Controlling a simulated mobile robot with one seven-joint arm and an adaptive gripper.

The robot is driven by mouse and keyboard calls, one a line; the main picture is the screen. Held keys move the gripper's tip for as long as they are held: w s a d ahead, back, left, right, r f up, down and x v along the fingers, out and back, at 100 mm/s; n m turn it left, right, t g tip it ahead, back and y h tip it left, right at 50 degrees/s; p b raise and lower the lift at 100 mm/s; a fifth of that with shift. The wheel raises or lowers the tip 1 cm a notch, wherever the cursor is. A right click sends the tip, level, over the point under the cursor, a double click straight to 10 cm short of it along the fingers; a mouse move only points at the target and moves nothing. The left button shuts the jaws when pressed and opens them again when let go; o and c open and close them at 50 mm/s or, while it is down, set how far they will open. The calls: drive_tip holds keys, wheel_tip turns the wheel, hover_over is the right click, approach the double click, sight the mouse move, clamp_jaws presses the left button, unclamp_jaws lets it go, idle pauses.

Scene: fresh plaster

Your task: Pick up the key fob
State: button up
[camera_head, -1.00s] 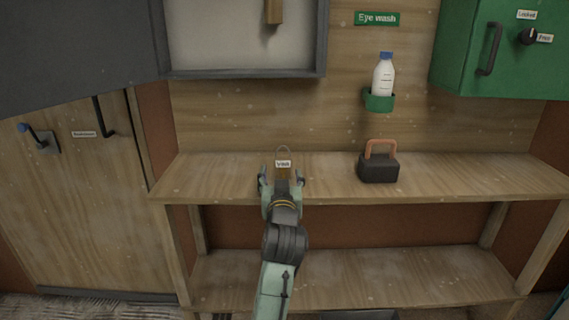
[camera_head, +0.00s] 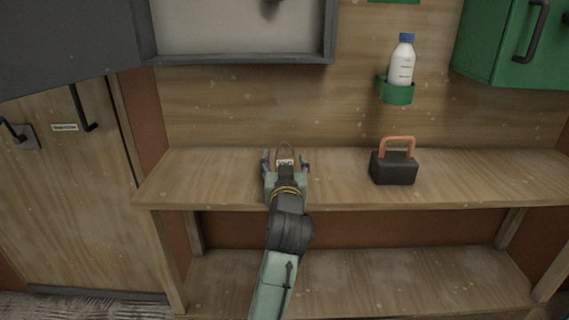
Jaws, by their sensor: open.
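What looks like the key fob (camera_head: 285,161) is a small tag with a white label and a thin loop above it, on the upper wooden shelf (camera_head: 225,180). The label is too small to read surely. My gripper (camera_head: 285,163) is open, with one finger on each side of the tag in the picture. The lower part of the fob is hidden behind my gripper, and I cannot tell whether the fingers touch it.
A black block with an orange handle (camera_head: 394,167) stands to the right on the shelf. A white bottle with a blue cap (camera_head: 402,62) sits in a green holder (camera_head: 397,94) on the wall. A grey-framed cabinet (camera_head: 240,59) is above. The shelf left of my gripper is clear.

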drive_tip(key=shift+s, duration=0.15)
drive_tip(key=shift+c, duration=0.7)
drive_tip(key=c, duration=1.1)
drive_tip(key=shift+r, duration=0.2)
